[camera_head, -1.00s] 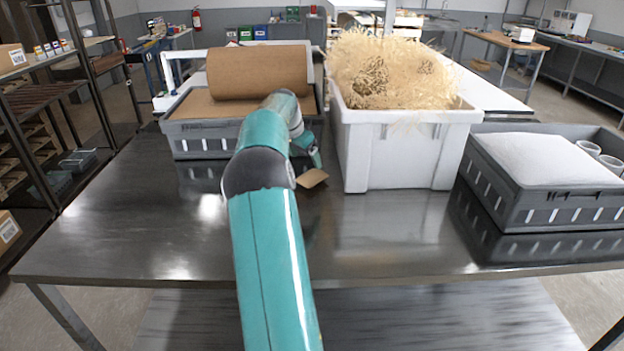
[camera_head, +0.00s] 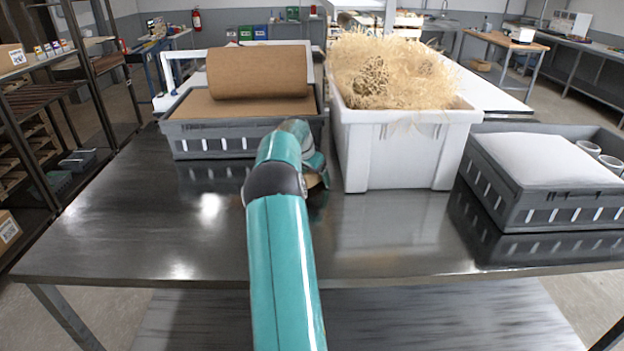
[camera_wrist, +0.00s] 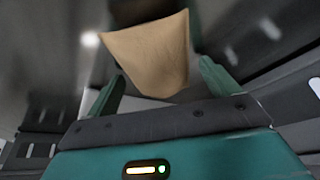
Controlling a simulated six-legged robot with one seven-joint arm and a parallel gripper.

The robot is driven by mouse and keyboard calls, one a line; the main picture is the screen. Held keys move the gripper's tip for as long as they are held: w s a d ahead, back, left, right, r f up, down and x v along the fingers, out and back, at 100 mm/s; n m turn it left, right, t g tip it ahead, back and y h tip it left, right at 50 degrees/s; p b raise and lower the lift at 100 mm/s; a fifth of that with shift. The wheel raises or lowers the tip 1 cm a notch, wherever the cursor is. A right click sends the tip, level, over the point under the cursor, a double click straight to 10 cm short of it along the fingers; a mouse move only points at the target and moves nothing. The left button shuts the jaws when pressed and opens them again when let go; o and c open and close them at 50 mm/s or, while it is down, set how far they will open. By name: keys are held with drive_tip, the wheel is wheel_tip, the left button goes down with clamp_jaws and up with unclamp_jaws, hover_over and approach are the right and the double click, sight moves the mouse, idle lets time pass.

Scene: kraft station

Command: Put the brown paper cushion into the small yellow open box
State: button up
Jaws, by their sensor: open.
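The brown paper cushion (camera_wrist: 155,52) lies on the dark metal table. In the wrist view it shows as a tan, curved-edged piece between and beyond the fingertips. In the head view only a small brown part of the cushion (camera_head: 314,181) shows; my arm hides the rest. My gripper (camera_wrist: 163,72) is open, with one green finger on each side of the cushion's near end. I cannot tell whether either finger touches it. I cannot make out the small yellow open box in either current view.
A grey crate (camera_head: 205,140) with a brown paper roll (camera_head: 258,72) stands behind my arm. A white bin (camera_head: 400,155) of shredded paper is close on the right. A grey crate (camera_head: 560,212) with a white sheet (camera_head: 548,160) stands farther right. The table's front left is clear.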

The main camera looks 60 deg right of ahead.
drive_tip(key=shift+f, duration=0.25)
drive_tip(key=shift+c, duration=0.5)
drive_tip(key=c, duration=1)
drive_tip(key=shift+r, duration=0.7)
wheel_tip(320, 180, up, 2)
drive_tip(key=shift+r, duration=0.15)
drive_tip(key=a+r, duration=0.1)
drive_tip(key=s+a+r, duration=0.1)
drive_tip(key=r, duration=0.1)
drive_tip(key=s+a+r, duration=0.1)
drive_tip(key=a+r, duration=0.1)
drive_tip(key=shift+r, duration=0.15)
drive_tip(key=s+a+r, duration=0.1)
drive_tip(key=a, duration=0.1)
drive_tip(key=s+a+r, duration=0.2)
drive_tip(key=a, duration=0.1)
drive_tip(key=s+a+r, duration=0.1)
drive_tip(key=a, duration=0.2)
drive_tip(key=shift+s+a+r, duration=0.2)
drive_tip(key=shift+a+r, duration=0.05)
